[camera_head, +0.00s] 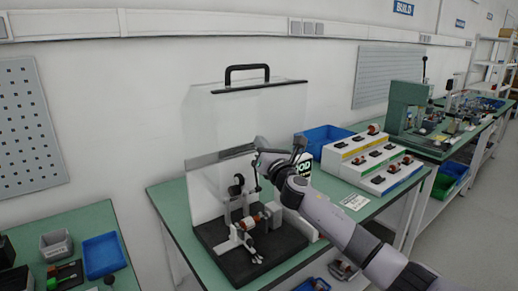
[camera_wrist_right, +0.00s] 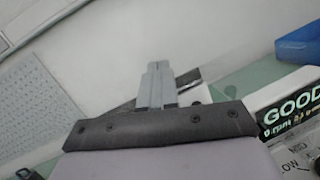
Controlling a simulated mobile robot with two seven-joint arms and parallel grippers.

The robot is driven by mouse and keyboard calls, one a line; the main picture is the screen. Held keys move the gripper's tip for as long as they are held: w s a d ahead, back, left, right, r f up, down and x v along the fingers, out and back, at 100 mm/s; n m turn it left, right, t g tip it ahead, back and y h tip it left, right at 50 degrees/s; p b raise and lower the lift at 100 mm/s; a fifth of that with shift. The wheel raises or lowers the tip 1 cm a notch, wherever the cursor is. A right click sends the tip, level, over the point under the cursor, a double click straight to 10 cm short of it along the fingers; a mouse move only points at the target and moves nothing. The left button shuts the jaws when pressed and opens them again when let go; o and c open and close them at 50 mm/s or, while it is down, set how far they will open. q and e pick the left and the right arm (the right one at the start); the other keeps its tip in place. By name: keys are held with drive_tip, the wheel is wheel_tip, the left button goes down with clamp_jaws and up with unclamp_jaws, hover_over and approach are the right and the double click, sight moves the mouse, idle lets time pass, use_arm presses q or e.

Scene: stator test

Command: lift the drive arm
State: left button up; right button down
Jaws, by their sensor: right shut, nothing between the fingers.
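The test fixture stands on a dark base (camera_head: 236,262) on the green table, with a clear guard (camera_head: 255,115) with a black handle behind and above it. A white and grey mechanism (camera_head: 240,232) with copper-coloured parts is mounted on the base; I cannot tell for sure which of its parts is the drive arm. My right gripper (camera_head: 257,174) is at the upper right of this mechanism, in front of the guard. Its fingers (camera_wrist_right: 155,80) are shut with nothing between them in the right wrist view. Whether it touches the mechanism is unclear. My left gripper is not in view.
A display reading GOOD (camera_wrist_right: 292,108) stands close to the right gripper, partly behind my arm in the head view. A blue bin (camera_head: 322,136) and a sloped rack of parts (camera_head: 372,158) are to the right. Another bench with a blue tray (camera_head: 104,256) is at left.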

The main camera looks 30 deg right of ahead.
drive_tip(key=s+a+f+m+g, duration=0.4)
drive_tip(key=s+f+m, duration=0.5)
drive_tip(key=f, duration=0.2)
drive_tip(key=s+a+f+m+g, duration=0.4)
drive_tip(key=s+a+f+m, duration=0.1)
drive_tip(key=s+f+m, duration=0.5)
drive_tip(key=s+a+f+m+g+y, duration=0.1)
drive_tip(key=s+a+f+m+g, duration=0.2)
drive_tip(key=s, duration=0.5)
drive_tip(key=s+a+f+m+g+y, duration=0.1)
drive_tip(key=s+a+f+m+g, duration=0.2)
drive_tip(key=s, duration=0.6)
drive_tip(key=s+a+f+m+g+y, duration=0.2)
drive_tip(key=s+m+g, duration=0.15)
drive_tip(key=s, duration=0.45)
drive_tip(key=w+a+f+t+y, duration=0.1)
drive_tip(key=w+a+f+t, duration=0.1)
drive_tip(key=w+f+t, duration=0.4)
wheel_tip(320, 180, down, 3)
drive_tip(key=shift+a+r+t, duration=0.1)
drive_tip(key=shift+a+t, duration=0.05)
drive_tip(key=shift+t, duration=0.5)
